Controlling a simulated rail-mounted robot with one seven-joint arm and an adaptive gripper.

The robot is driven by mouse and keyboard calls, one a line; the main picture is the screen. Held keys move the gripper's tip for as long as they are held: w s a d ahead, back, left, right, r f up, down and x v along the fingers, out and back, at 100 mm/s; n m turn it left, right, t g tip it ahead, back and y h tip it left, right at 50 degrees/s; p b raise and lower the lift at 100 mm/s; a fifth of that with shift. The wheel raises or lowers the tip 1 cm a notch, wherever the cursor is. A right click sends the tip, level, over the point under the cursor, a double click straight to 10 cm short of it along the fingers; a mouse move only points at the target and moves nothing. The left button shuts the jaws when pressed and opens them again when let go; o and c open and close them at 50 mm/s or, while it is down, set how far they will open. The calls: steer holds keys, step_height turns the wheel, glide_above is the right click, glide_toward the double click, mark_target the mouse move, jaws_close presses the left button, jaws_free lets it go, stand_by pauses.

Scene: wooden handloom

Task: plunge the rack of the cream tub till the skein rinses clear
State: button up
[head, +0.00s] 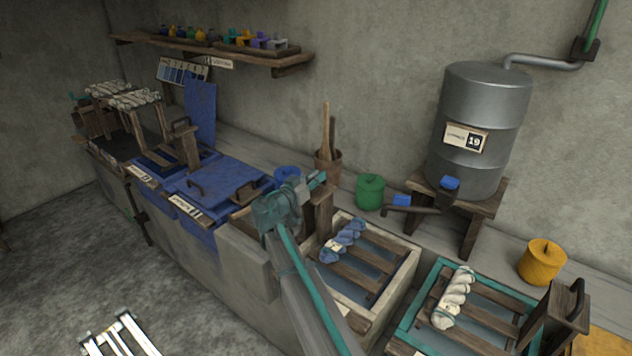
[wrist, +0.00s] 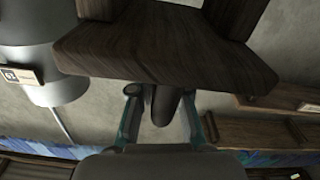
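The cream tub (head: 398,300) stands in the lower middle of the head view. Its slatted wooden rack (head: 372,272) lies level across the top, above bluish liquid. A tagged blue skein (head: 343,241) lies on the slats. My gripper (head: 318,181) is at the top of the rack's upright post (head: 319,212) at the tub's left end. The handle is hidden in the head view.
A teal tub (head: 405,325) with a white skein (head: 454,297) stands close on the right. A metal tank (head: 485,105) on a wooden stand and a green pot (head: 370,192) are behind. Blue-lidded vats (head: 215,187) are on the left. The air above the cream tub is clear.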

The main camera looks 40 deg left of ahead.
steer(key=shift+o, duration=1.3)
steer(key=shift+r, duration=0.25)
steer(key=shift+o, duration=0.4)
steer(key=shift+f, duration=0.15)
steer(key=s, duration=1.2)
steer(key=shift+d, duration=0.15)
